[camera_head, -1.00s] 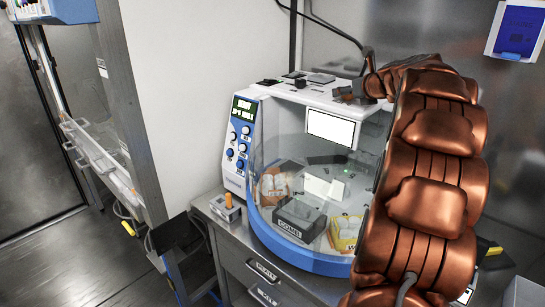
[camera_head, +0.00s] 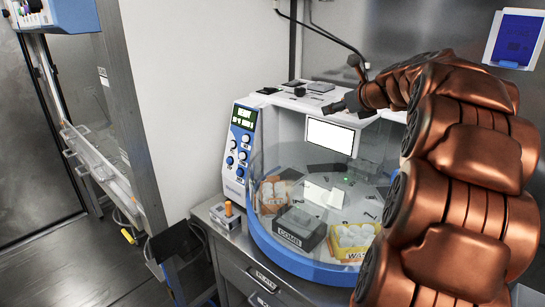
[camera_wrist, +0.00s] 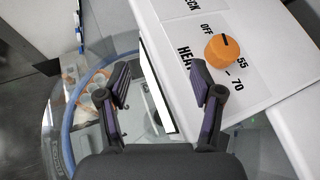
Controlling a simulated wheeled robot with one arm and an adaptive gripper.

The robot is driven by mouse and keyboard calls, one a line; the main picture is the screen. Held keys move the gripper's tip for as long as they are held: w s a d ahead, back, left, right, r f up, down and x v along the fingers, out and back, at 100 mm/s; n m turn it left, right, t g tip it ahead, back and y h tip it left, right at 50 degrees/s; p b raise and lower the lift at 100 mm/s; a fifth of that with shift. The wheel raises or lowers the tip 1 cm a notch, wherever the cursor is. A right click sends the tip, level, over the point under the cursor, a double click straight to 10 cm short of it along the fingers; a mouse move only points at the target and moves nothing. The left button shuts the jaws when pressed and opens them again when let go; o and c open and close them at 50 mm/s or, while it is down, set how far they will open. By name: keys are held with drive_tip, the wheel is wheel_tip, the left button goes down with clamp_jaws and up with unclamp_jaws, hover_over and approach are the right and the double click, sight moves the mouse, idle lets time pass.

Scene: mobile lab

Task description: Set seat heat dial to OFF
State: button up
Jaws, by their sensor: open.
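The orange round dial (camera_wrist: 222,50) sits on a white label on the machine's white top, in the upper right of the wrist view. The label reads "HEAT", with OFF at the dial's upper left and 55 and 70 at its lower right. A dark mark shows on the dial's upper edge, between OFF and 55. My gripper (camera_wrist: 160,66) is open and empty, with the dial beyond and just right of its right finger, apart from it. In the head view my gripper (camera_head: 347,103) is over the machine's top at the right; the dial cannot be made out there.
The white and blue machine (camera_head: 244,140) stands on a metal bench (camera_head: 228,250). Its clear round chamber holds a grey "COMB" box (camera_head: 300,228) and other boxes. A small box with an orange cap (camera_head: 228,210) is beside it. A white wall panel (camera_head: 165,100) rises to the left.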

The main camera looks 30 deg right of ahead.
drive_tip(key=a+f+n+g+y, duration=0.1)
drive_tip(key=a+f+n, duration=0.2)
drive_tip(key=a, duration=0.4)
drive_tip(key=s+a+f+n+g+y, duration=0.1)
drive_tip(key=a+f+n, duration=0.1)
drive_tip(key=a+n, duration=0.2)
drive_tip(key=a+f+n+g+y, duration=0.2)
drive_tip(key=a+f+n, duration=0.1)
drive_tip(key=a, duration=0.8)
drive_tip(key=shift+s+f+n+p, duration=0.25)
drive_tip(key=shift+n+p, duration=0.2)
drive_tip(key=shift+n, duration=0.35)
drive_tip(key=shift+a, duration=0.1)
